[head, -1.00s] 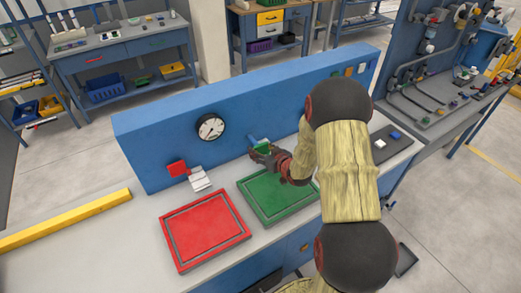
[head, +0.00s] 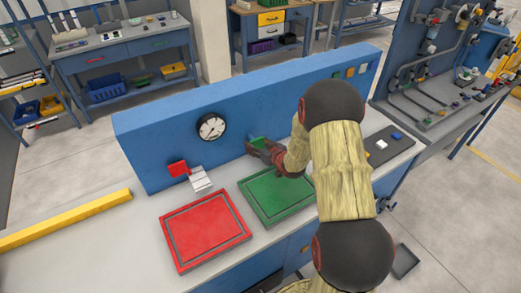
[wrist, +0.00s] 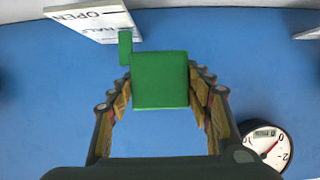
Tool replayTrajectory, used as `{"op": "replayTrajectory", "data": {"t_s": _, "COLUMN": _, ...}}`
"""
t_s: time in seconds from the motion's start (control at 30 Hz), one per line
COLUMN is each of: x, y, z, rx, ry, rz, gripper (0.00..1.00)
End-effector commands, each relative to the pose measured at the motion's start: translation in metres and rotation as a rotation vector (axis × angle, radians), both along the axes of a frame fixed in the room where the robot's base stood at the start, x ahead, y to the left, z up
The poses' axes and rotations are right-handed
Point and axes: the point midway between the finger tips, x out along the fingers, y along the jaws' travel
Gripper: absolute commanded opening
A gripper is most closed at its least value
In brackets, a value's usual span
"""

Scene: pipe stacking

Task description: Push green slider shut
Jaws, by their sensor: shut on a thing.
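The green slider (wrist: 160,82) shows in the wrist view as a square green block in front of the blue panel. A small green tab (wrist: 125,47) stands at its upper left, beside a white plate (wrist: 92,20) marked OPEN and HALF. My gripper (wrist: 162,92) has a finger on each side of the block and is shut on it. In the head view the slider (head: 257,141) is partly hidden by my gripper (head: 252,149), which is at the panel above the green tray.
The green tray (head: 243,196) and red tray (head: 164,226) lie on the bench. A red slider (head: 179,169) with a white plate (head: 201,181) and a round gauge (head: 211,127) are on the blue panel (head: 150,150). A yellow bar (head: 70,219) lies at left.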

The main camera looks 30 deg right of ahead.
Motion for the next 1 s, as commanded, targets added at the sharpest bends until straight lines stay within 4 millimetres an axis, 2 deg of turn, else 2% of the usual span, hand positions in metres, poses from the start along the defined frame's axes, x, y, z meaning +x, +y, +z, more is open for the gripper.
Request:
{"op": "replayTrajectory", "data": {"t_s": 0.27, "x": 0.0035, "y": -0.0001, "z": -0.0007, "rx": 0.0, "ry": 0.002, "rz": -0.001, "gripper": 0.05}}
{"op": "replayTrajectory", "data": {"t_s": 0.3, "x": 0.0035, "y": -0.0001, "z": -0.0007, "rx": 0.0, "ry": 0.002, "rz": -0.001, "gripper": 0.51}}
{"op": "replayTrajectory", "data": {"t_s": 0.63, "x": 0.0034, "y": 0.0001, "z": -0.0006, "rx": 0.0, "ry": 0.001, "rz": -0.001, "gripper": 0.7}}
{"op": "replayTrajectory", "data": {"t_s": 1.0, "x": -0.0002, "y": -0.0003, "z": 0.0013, "rx": 0.0, "ry": 0.001, "rz": -0.001, "gripper": 0.7}}
